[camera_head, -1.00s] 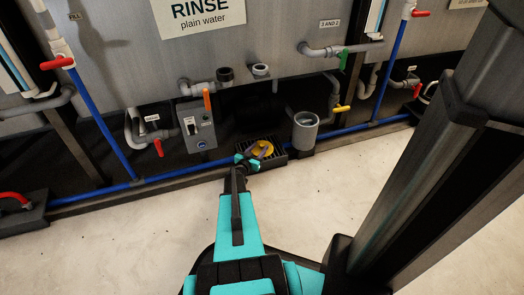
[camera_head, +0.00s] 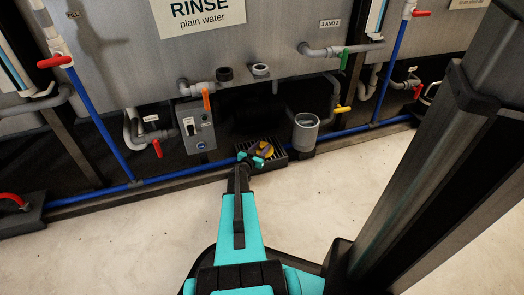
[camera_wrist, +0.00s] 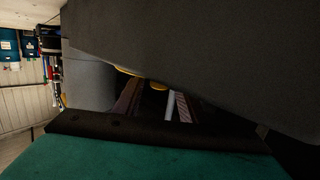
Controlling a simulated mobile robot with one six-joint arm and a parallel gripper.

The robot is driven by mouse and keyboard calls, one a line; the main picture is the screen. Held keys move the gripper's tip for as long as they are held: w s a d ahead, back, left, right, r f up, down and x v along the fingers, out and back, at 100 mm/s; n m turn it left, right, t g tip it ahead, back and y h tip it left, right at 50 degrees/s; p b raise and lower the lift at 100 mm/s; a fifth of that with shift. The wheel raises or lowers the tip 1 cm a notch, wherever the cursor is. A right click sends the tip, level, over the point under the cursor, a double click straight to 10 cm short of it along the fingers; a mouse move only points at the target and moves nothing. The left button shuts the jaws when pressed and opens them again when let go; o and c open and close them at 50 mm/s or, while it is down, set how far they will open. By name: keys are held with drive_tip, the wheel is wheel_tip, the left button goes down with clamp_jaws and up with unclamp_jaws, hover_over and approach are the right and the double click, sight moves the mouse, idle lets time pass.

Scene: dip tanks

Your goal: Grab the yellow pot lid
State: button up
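The yellow pot lid (camera_head: 266,149) is at the dark slatted grate on the floor, below the rinse tank. It is round and partly covered by my gripper (camera_head: 258,154). My gripper's dark and teal parts reach over the lid from the front left, at or very near it. In the wrist view, only small yellow pieces (camera_wrist: 128,71) show under a large dark grey surface that fills much of the picture.
A grey control box (camera_head: 195,126) with an orange lever stands left of the grate (camera_head: 278,158). A grey open cup (camera_head: 305,131) stands close on its right. A blue pipe (camera_head: 165,176) runs low along the tanks. The pale floor in front is clear.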

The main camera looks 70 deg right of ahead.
sight(262, 146)
clamp_jaws()
drive_tip(key=shift+r, duration=0.1)
wheel_tip(262, 146, up, 18)
drive_tip(key=p, duration=0.8)
idle(0.4)
